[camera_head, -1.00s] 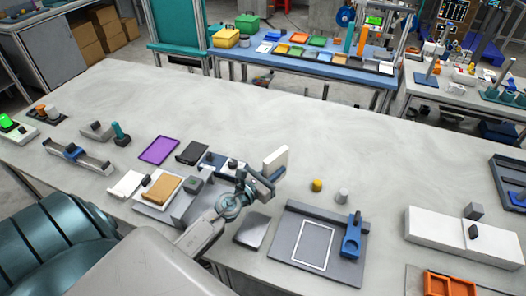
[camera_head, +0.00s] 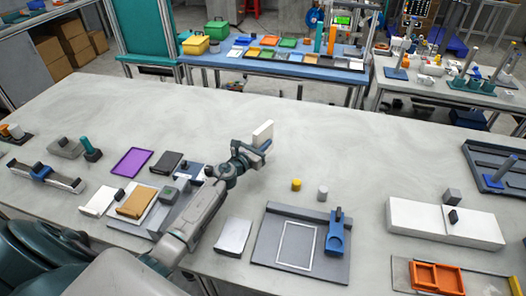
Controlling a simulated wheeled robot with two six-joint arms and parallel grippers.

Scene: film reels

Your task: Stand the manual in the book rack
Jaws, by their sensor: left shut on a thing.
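The manual (camera_head: 263,132), a pale, thin book-like slab, is held up on edge, slightly tilted, above the far middle of the grey table. My left gripper (camera_head: 262,147) is shut on its lower part. The arm reaches up from the bottom left. A grey stand (camera_head: 178,213), which may be the book rack, is partly hidden behind my left arm; I cannot tell for sure. The manual is well apart from it, farther back and to the right. My right gripper is not in view.
A brown book (camera_head: 136,204), a white book (camera_head: 98,202) and a purple tray (camera_head: 132,162) lie at left. A yellow cylinder (camera_head: 296,185), a grey board (camera_head: 270,240) and a long white block (camera_head: 415,216) are at right. The table's far middle is clear.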

